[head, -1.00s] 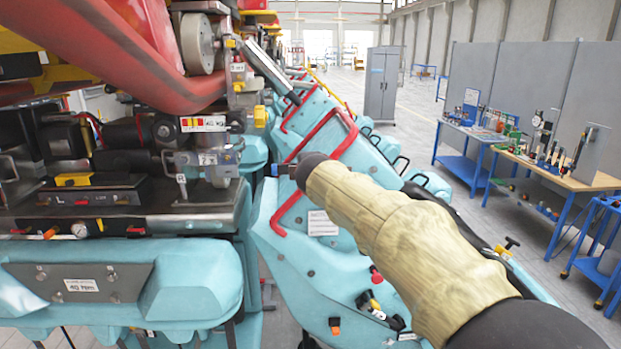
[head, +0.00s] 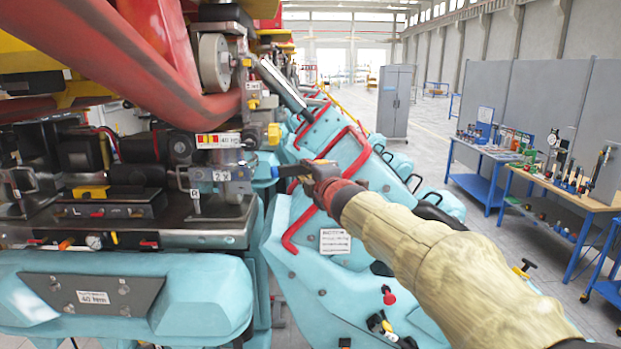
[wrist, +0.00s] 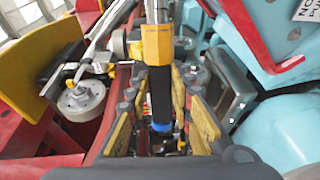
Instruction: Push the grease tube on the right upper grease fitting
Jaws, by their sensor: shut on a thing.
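My gripper (head: 298,171) reaches in from the right in the head view, its fingers pointing left at the metal bracket (head: 222,175) on the train's side. It is shut on the grease tube; a small blue end (head: 275,172) shows just ahead of the fingers. In the wrist view the yellow-padded fingers (wrist: 162,118) stand on both sides of a dark shape with a blue band (wrist: 162,127). A black cylinder under a yellow block (wrist: 157,45) lies in front. I cannot make out the right upper grease fitting or whether the tube touches it.
Turquoise seat shells (head: 310,240) with red bars (head: 340,150) lie close below and behind my gripper. A red frame beam (head: 130,75) hangs at upper left. Workbenches (head: 560,195) stand far right, with open floor before them.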

